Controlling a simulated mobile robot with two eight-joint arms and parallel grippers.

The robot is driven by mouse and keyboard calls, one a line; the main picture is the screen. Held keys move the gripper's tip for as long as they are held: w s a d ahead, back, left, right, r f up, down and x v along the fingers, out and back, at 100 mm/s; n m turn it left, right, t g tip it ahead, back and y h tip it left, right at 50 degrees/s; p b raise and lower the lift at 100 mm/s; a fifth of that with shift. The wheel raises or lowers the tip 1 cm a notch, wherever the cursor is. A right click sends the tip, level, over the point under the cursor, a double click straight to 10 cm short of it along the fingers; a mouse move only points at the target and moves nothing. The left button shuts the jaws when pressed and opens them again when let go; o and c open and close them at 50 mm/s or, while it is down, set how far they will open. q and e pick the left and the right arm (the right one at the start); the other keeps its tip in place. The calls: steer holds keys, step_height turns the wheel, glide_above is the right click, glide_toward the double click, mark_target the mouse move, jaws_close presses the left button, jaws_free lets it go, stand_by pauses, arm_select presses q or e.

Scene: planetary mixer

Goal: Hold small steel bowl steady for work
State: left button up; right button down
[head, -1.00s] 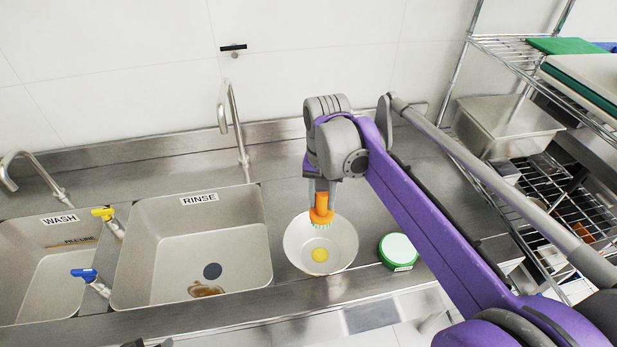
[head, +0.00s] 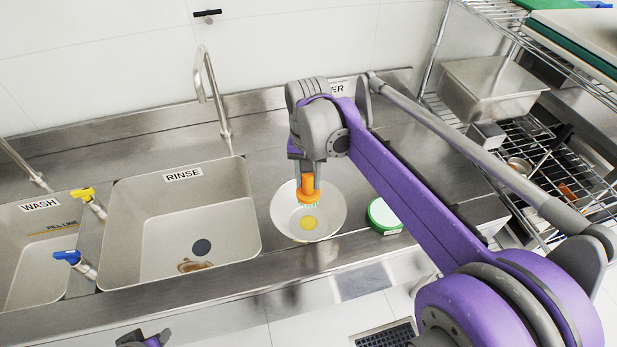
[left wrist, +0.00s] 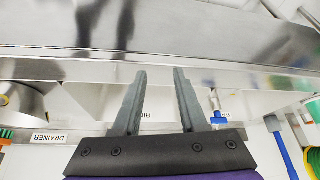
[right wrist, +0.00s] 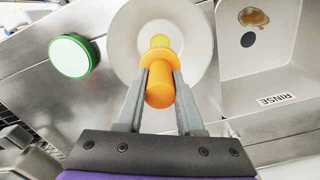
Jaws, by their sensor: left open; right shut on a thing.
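A small bowl (head: 333,223), pale inside with a yellow spot (head: 308,222) on its floor, stands on the counter right of the rinse sink. In the left wrist view its shiny steel outside (left wrist: 28,108) shows at the left edge, partly cut off. My right gripper (right wrist: 158,92) is shut on the orange handle of a brush (head: 308,190). The brush points down over the bowl, with its green bristles above the yellow spot. My left gripper (left wrist: 160,75) is open and empty, low in front of the counter's edge, apart from the bowl. In the head view only its top shows at the bottom.
The rinse sink (head: 185,230) and wash sink (head: 35,250) lie to the left, with a tall tap (head: 215,95) behind. A wire rack (head: 530,140) stands at the right. The counter's front strip is clear.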

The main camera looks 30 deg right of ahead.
arm_select(q)
steer(key=w+d+r+h, duration=0.1)
steer(key=w+d, duration=0.2)
steer(key=w+d+r+g+h, duration=0.1)
steer(key=w+d+r, duration=0.1)
steer(key=d, duration=0.2)
steer(key=w+d+r+g+h, duration=0.1)
steer(key=w+d+r, duration=0.1)
steer(key=w+d, duration=0.1)
steer(key=shift+w+d+r, duration=0.1)
steer(key=shift+w+d, duration=0.2)
steer(key=shift+d, duration=0.25)
steer(key=w+d+r+g+h, duration=0.1)
steer(key=w+d+g, duration=0.15)
steer(key=d, duration=0.55)
steer(key=w+d+g+h, duration=0.1)
steer(key=w+d, duration=0.2)
steer(key=d, duration=0.5)
steer(key=shift+d+r+x, duration=0.1)
steer(key=shift+d+x, duration=0.05)
steer(key=shift+x, duration=1.35)
steer(key=shift+d+r+x, duration=0.1)
steer(key=shift+d+x, duration=0.05)
steer(key=shift+x, duration=1.3)
steer(key=shift+d+x, duration=0.15)
steer(key=shift+x, duration=1.35)
steer(key=shift+w, duration=0.1)
jaws_close()
steer(key=shift+a, duration=0.1)
